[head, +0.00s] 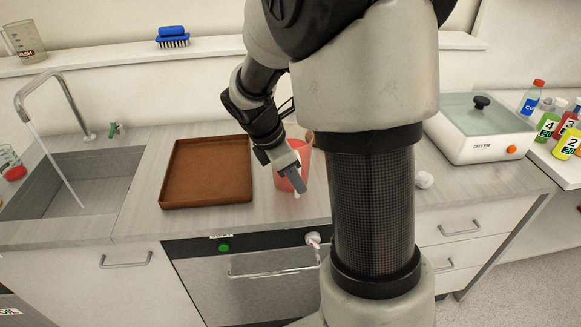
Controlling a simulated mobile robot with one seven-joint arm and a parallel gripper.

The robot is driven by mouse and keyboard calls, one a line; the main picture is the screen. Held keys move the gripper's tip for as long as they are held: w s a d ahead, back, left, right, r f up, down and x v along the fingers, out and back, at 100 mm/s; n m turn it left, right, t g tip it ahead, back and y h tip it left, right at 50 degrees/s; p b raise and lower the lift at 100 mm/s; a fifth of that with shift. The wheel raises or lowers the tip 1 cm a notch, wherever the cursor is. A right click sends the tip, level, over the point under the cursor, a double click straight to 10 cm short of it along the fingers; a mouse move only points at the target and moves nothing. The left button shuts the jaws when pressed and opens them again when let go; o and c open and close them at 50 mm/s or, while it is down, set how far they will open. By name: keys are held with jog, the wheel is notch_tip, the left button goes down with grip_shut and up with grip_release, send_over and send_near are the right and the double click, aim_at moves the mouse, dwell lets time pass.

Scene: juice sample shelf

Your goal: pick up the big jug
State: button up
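A reddish, see-through vessel (283,180) stands on the counter in the middle, partly hidden by my gripper and arm. I cannot tell whether it is the big jug. My gripper (298,184) points down at this vessel and overlaps it in the picture. I cannot tell whether it touches or holds it, or how far apart its fingers are. A clear jug with dark lettering (25,42) stands on the upper ledge at the far left. A smaller clear vessel with something red at it (9,158) is cut by the left edge, beside the sink.
A brown tray (207,198) lies left of the reddish vessel. The sink (85,190) with a running tap (50,90) is further left. A blue brush (172,37) lies on the ledge. A white lidded appliance (480,145) and several bottles (531,98) stand at the right.

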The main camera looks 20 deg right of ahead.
jog(key=shift+x, duration=1.1)
grip_shut()
jog(key=shift+r, duration=0.15)
